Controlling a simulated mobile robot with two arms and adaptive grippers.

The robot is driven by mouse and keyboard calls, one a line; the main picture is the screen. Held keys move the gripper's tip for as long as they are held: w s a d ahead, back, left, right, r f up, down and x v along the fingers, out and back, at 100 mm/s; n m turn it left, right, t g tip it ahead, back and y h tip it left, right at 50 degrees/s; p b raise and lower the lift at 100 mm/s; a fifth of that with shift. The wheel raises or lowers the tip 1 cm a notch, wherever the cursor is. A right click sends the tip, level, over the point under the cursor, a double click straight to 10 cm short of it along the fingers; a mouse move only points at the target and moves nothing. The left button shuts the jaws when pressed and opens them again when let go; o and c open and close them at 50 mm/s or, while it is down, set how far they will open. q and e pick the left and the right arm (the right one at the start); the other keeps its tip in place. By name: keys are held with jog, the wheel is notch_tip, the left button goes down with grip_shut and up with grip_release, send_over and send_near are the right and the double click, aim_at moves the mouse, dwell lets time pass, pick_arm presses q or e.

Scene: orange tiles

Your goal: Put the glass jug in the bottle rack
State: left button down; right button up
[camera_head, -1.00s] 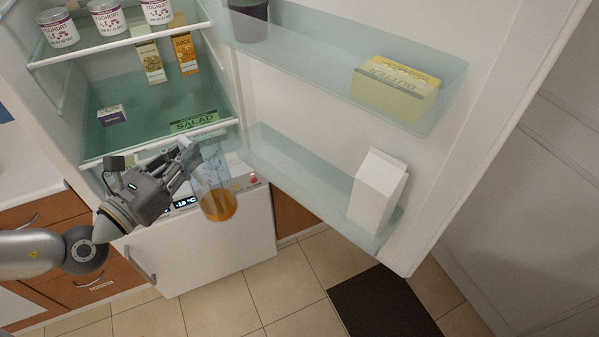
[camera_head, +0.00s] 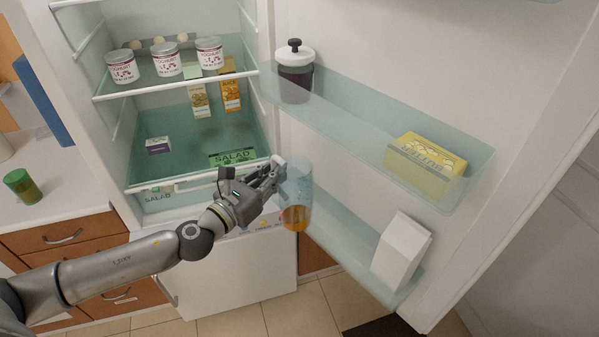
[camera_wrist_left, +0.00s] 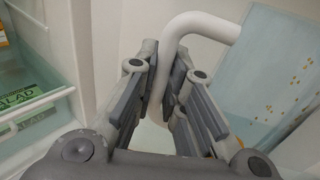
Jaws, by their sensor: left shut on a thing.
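The glass jug (camera_head: 297,188) is see-through with amber liquid at its bottom. It hangs roughly upright in front of the open fridge door, overlapping the left end of the lower door rack (camera_head: 335,232) in the head view. My left gripper (camera_head: 272,178) is shut on the jug's white handle. In the left wrist view the left gripper (camera_wrist_left: 165,100) has the curved handle between its fingers, and the jug's body (camera_wrist_left: 275,70) is to the right. I cannot tell whether the jug touches the rack. The right gripper is not in view.
A white carton (camera_head: 400,250) stands at the right end of the lower door rack. The upper door rack (camera_head: 350,132) holds a dark jar (camera_head: 295,75) and a yellow butter box (camera_head: 425,165). The fridge's drawer edge (camera_head: 200,178) is close to my left gripper.

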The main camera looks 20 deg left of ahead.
pick_arm(q)
jog(key=x, duration=0.2)
jog(key=d+p+x, duration=0.1)
jog(key=x, duration=0.1)
jog(key=p+x, duration=0.1)
jog(key=x, duration=0.2)
jog(key=shift+s+d+r, duration=0.1)
jog(key=shift+s+d, duration=0.05)
jog(key=shift+d, duration=0.15)
jog(key=shift+f, duration=0.65)
notch_tip(320, 180, down, 6)
jog(key=shift+r+b, duration=0.15)
jog(key=shift+b, duration=1.1)
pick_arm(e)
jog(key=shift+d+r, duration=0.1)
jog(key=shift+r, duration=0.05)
pick_arm(q)
jog(key=c, duration=2)
grip_release()
jog(key=shift+f, duration=0.25)
jog(key=o, duration=0.5)
